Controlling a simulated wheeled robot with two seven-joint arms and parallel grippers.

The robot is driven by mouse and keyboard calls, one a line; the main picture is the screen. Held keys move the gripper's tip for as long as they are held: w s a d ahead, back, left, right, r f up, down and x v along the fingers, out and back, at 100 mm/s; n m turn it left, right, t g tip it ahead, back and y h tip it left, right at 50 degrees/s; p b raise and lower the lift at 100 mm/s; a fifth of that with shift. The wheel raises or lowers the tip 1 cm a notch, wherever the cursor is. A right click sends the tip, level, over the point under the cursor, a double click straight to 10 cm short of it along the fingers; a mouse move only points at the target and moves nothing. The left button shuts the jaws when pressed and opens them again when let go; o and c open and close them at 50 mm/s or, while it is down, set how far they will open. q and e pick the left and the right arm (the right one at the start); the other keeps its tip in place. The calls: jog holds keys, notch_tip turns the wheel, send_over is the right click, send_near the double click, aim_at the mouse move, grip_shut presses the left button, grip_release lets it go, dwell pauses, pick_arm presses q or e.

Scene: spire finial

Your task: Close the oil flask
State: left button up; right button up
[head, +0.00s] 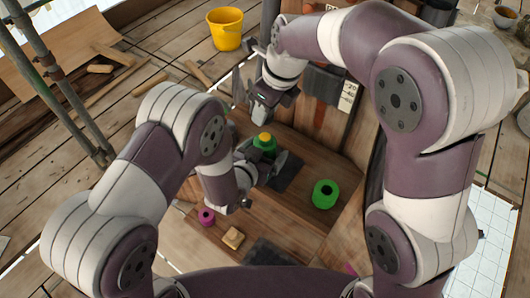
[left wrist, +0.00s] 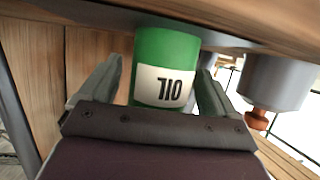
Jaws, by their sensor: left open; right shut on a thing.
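The green oil flask (head: 264,150) stands on the wooden bench, with a yellow-orange top (head: 265,138) in the head view. Its body (left wrist: 165,55) fills the middle of the left wrist view, with an upside-down OIL label. My left gripper (head: 265,164) is open, its fingers on either side of the flask. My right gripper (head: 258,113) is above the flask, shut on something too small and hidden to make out. From the head I cannot tell whether it touches the orange top.
A green ring-shaped roll (head: 325,194), a magenta roll (head: 206,216) and a tan block (head: 233,238) are on the bench. A grey container with a brown knob (left wrist: 275,85) is beside the flask in the left wrist view. A yellow bucket (head: 226,30) stands farther back.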

pick_arm(q)
jog(key=c, duration=1.5)
jog(key=shift+c, duration=0.2)
pick_arm(e)
send_over(264, 136)
jog(key=shift+s+d+f, duration=0.1)
jog(key=shift+d+f, duration=0.05)
jog(key=shift+f, duration=1.1)
jog(key=shift+s+d+f, duration=0.1)
jog(key=shift+f, duration=1.15)
jog(key=shift+f, duration=0.1)
jog(key=shift+f, duration=0.8)
jog(key=shift+f, duration=0.55)
pick_arm(q)
grip_shut()
pick_arm(e)
jog(key=m, duration=0.3)
jog(key=shift+t+h, duration=0.3)
jog(key=shift+t, duration=0.1)
